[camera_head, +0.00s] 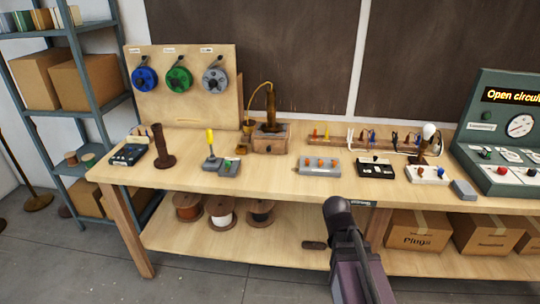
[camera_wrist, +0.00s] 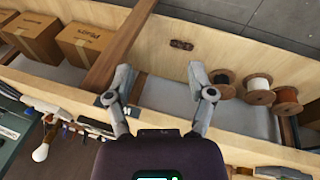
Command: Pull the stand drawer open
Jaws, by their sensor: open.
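The small wooden stand (camera_head: 270,138) is a box on the back of the bench top, left of centre. Its front carries a small dark knob, and the drawer front looks flush. A dark brown lamp column rises from its top. My arm shows at the lower middle of the head view, in front of the bench and to the right of the stand; the fingers are not clear there. In the wrist view my gripper (camera_wrist: 160,82) is open, its two grey fingers apart with nothing between them. I cannot make out the stand in the wrist view.
The bench top (camera_head: 255,184) holds switch boxes, a brown cylinder (camera_head: 162,146) and a green meter panel (camera_head: 505,130). Wire spools and boxes (camera_head: 417,230) fill the lower shelf, with a small brown piece (camera_head: 314,245). A spool board (camera_head: 183,85) stands behind, left of the stand.

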